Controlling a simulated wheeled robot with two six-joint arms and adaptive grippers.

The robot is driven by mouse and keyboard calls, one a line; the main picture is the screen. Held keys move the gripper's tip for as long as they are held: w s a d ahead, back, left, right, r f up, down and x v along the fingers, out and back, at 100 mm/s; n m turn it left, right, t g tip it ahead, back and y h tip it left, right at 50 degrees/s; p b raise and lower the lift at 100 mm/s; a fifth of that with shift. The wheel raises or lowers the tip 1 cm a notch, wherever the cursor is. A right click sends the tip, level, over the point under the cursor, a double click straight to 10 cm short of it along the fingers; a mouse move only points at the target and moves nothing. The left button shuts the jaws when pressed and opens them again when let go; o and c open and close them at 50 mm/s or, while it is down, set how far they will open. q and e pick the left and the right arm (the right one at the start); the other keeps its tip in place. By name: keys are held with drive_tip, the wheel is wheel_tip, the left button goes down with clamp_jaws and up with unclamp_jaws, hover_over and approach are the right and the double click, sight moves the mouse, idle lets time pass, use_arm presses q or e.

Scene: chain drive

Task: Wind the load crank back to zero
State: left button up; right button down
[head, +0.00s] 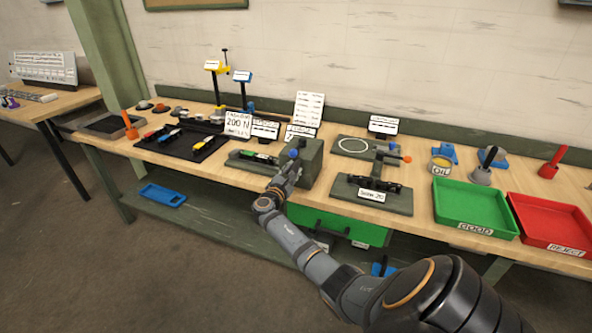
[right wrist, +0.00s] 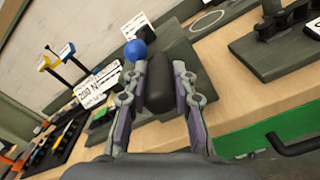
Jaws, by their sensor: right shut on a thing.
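My right gripper (head: 290,170) reaches the front of the dark green test stand (head: 313,158) in the middle of the bench. In the right wrist view, its two fingers (right wrist: 160,80) stand on either side of the black crank handle (right wrist: 159,88), shut on it. A blue ball (right wrist: 135,50) sits by the left fingertip; this blue knob (head: 294,153) also shows in the head view. The crank's arm and any load scale are hidden behind the gripper. My left gripper is not in view.
Right of the stand are a chain fixture (head: 372,195), a green tray (head: 474,207) marked GOOD and a red tray (head: 553,222) marked REJECT. A black tray (head: 183,140) of coloured parts lies left. A green drawer (head: 340,226) hangs below the bench top.

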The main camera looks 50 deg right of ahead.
drive_tip(key=shift+w+a+r+n+p, duration=0.15)
drive_tip(key=shift+w+n, duration=0.15)
drive_tip(key=shift+n, duration=0.25)
drive_tip(key=shift+w+a+r+n+p, duration=0.1)
drive_tip(key=shift+w+n+p, duration=0.15)
drive_tip(key=shift+n, duration=0.35)
drive_tip(key=shift+w+a+r+n+p, duration=0.1)
drive_tip(key=shift+w+n, duration=0.2)
drive_tip(key=shift+n, duration=0.25)
drive_tip(key=c, duration=1.1)
unclamp_jaws()
drive_tip(key=shift+f, duration=0.1)
drive_tip(key=shift+a, duration=0.1)
drive_tip(key=v, duration=1.1)
drive_tip(key=shift+s+a, duration=0.15)
drive_tip(key=shift+a, duration=0.2)
drive_tip(key=shift+f, duration=0.15)
